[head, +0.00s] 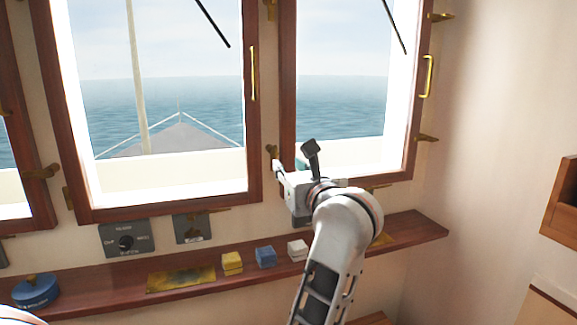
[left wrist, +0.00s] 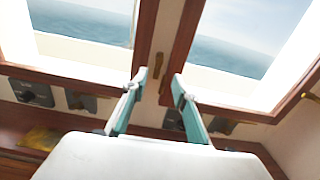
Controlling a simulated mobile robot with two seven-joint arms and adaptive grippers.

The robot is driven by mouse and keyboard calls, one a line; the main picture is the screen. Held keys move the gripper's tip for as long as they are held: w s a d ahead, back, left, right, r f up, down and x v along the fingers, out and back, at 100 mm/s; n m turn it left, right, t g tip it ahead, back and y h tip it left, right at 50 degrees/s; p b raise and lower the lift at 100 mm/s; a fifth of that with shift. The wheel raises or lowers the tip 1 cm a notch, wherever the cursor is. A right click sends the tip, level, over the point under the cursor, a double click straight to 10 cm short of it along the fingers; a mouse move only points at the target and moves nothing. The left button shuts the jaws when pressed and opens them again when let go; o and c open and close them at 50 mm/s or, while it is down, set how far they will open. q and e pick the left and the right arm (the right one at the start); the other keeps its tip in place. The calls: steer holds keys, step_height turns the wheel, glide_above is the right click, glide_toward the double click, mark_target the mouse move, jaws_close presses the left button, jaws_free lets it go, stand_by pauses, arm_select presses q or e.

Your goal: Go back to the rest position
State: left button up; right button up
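My left gripper (head: 294,160) is raised in front of the post between the two windows, above the wooden shelf (head: 100,288). In the left wrist view my left gripper (left wrist: 158,80) shows its two fingers well apart, with nothing between them. Its fingers point toward the windows. My right gripper is in neither view.
On the shelf are a blue round tin (head: 36,291), a brass plate (head: 181,279), and yellow (head: 232,263), blue (head: 265,257) and white (head: 297,250) blocks. A dial panel (head: 126,238) is on the wall. A wooden box (head: 562,205) is at right.

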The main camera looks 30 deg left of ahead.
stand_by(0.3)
arm_select(q)
steer(key=s+a+f+m+t+y, duration=0.1)
steer(key=s+f+m+t+y, duration=0.1)
steer(key=s+f+m+y, duration=0.45)
steer(key=d+f+m+t+h, duration=0.4)
steer(key=d+f+m+h, duration=0.55)
steer(key=m, duration=0.75)
steer(key=d+f+m+t+h, duration=0.4)
steer(key=d+f+m+h, duration=0.2)
steer(key=f+m+h, duration=0.85)
steer(key=s+f+m+g, duration=0.5)
steer(key=s+f, duration=0.5)
steer(key=f, duration=0.4)
steer(key=s+f+m+g+y, duration=0.1)
steer(key=s+f+m+g, duration=0.5)
steer(key=s+f, duration=0.4)
step_height(320, 180, down, 5)
steer(key=shift+s+a+r+m, duration=0.15)
steer(key=shift+a+m, duration=0.1)
steer(key=shift+m, duration=0.45)
steer(key=shift+s, duration=0.1)
